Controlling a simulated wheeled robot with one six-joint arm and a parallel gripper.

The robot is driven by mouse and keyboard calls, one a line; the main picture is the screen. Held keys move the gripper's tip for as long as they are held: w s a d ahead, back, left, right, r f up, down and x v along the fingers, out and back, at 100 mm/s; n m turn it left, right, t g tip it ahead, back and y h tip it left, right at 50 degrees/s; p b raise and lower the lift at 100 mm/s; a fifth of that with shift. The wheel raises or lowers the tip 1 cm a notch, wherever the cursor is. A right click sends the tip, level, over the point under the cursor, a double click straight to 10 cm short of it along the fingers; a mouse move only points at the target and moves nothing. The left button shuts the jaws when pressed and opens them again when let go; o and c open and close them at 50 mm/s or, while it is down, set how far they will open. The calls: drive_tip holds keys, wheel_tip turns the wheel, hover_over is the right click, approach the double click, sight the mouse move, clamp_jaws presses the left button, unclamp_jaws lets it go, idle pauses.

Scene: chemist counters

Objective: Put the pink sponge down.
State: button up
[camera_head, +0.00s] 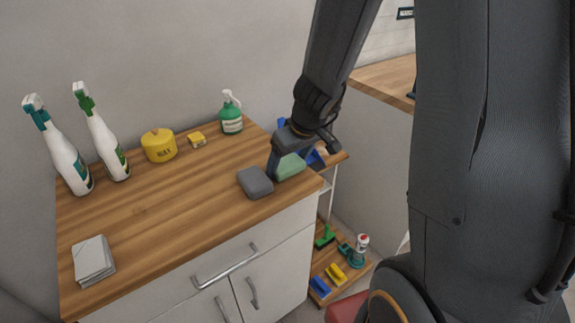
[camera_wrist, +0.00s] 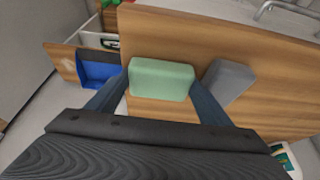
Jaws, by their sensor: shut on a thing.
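My gripper (camera_head: 283,160) is at the right end of the wooden counter (camera_head: 180,205), shut on a pale green sponge (camera_head: 290,166). In the wrist view the green sponge (camera_wrist: 162,79) sits between the two fingers. It is at or just above the counter top near the right edge; I cannot tell if it touches. A dark grey sponge (camera_head: 255,182) lies on the counter just left of it, and it also shows in the wrist view (camera_wrist: 230,82). No pink sponge is in view.
Two white spray bottles (camera_head: 68,160) (camera_head: 103,145), a yellow wax tin (camera_head: 159,145), a small yellow block (camera_head: 197,140) and a green spray bottle (camera_head: 231,115) stand along the back. White cloths (camera_head: 93,260) lie front left. The counter's middle is clear. A lower shelf (camera_head: 328,282) holds brushes.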

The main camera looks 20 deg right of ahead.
drive_tip(key=shift+f, duration=0.15)
drive_tip(key=o, duration=1.1)
drive_tip(key=shift+o, duration=0.2)
drive_tip(key=shift+r, duration=0.2)
drive_tip(key=p+v, duration=0.4)
drive_tip(key=v, duration=0.8)
drive_tip(key=s+a+f+m+g, duration=0.1)
drive_tip(key=s+f, duration=0.1)
drive_tip(key=s, duration=0.4)
drive_tip(key=s+f+m+g+h, duration=0.1)
drive_tip(key=s+f+m+g, duration=0.1)
drive_tip(key=s, duration=0.4)
drive_tip(key=shift+a+f+m, duration=0.15)
drive_tip(key=shift+a+m, duration=0.15)
drive_tip(key=shift+a, duration=0.05)
